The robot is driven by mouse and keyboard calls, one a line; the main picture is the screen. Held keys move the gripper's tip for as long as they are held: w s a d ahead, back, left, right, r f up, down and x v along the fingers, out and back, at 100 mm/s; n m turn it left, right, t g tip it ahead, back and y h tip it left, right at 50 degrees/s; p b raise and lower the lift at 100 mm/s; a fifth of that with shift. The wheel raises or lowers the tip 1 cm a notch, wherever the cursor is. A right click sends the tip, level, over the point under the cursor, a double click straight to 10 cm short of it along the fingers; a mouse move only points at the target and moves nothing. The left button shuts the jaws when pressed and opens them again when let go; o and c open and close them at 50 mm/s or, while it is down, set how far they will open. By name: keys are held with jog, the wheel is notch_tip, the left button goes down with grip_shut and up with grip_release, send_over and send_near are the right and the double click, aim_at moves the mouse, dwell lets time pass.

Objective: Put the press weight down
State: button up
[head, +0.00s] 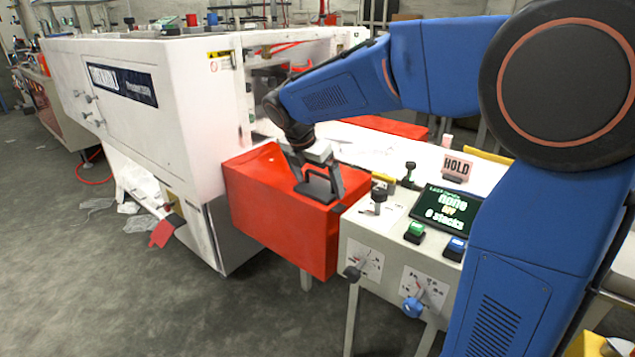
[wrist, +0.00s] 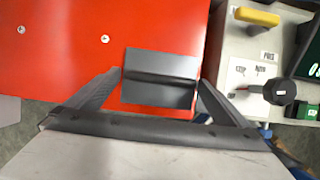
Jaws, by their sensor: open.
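The press weight (head: 316,187) is a dark grey block with a raised handle. It rests on top of the red box (head: 262,208), near its right front part. In the wrist view the weight (wrist: 160,92) lies flat on the red surface (wrist: 60,50), with its ridge running across it. My gripper (head: 318,178) is right above the weight, pointing down. In the wrist view my gripper's fingers (wrist: 160,85) are spread, one on each side of the weight, with the weight between them. I cannot tell whether either finger touches it.
A control panel with a screen (head: 448,207), knobs and a black lever knob (wrist: 280,91) stands right of the red box. A HOLD sign (head: 457,167) stands behind it. A white machine (head: 150,100) rises close on the left. The red top is clear left of the weight.

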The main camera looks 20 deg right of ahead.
jog(key=v, duration=1.2)
